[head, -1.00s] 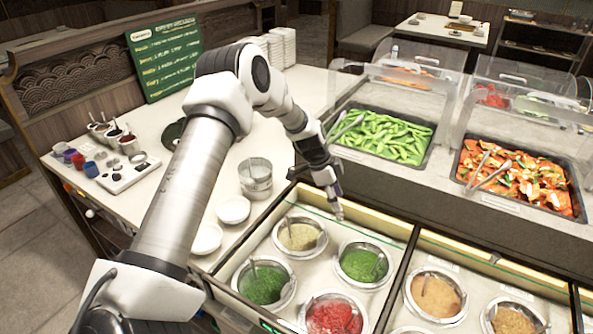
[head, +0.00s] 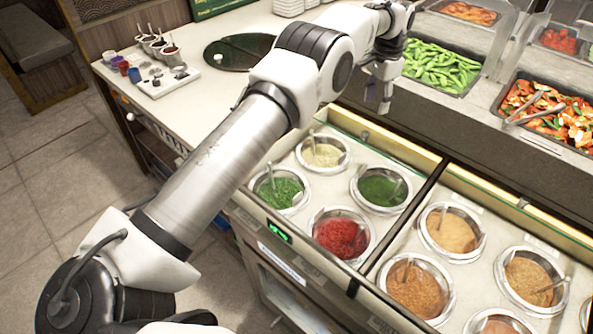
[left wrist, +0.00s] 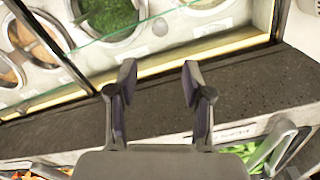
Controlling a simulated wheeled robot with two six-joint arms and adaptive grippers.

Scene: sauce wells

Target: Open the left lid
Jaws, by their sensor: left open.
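The left lid (left wrist: 180,42) is a clear pane with a thin teal edge. In the left wrist view it lies over the sauce wells, beside the pale yellow rim. In the head view the pane is hard to make out over the left well section (head: 296,233). A small knob (head: 363,135) shows on that section's back rim. My left gripper (head: 377,100) is open and empty, above the dark ledge behind the back rim. In the left wrist view its two fingers (left wrist: 159,72) are spread apart over this ledge, apart from the pane. My right gripper is out of view.
The right well section (head: 480,193) lies beside the left one, with several sauce pots. Trays of edamame (head: 440,68) and mixed vegetables (head: 550,110) stand behind the ledge. The white counter (head: 225,110) at left holds small cups and a dark round tray (head: 238,54).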

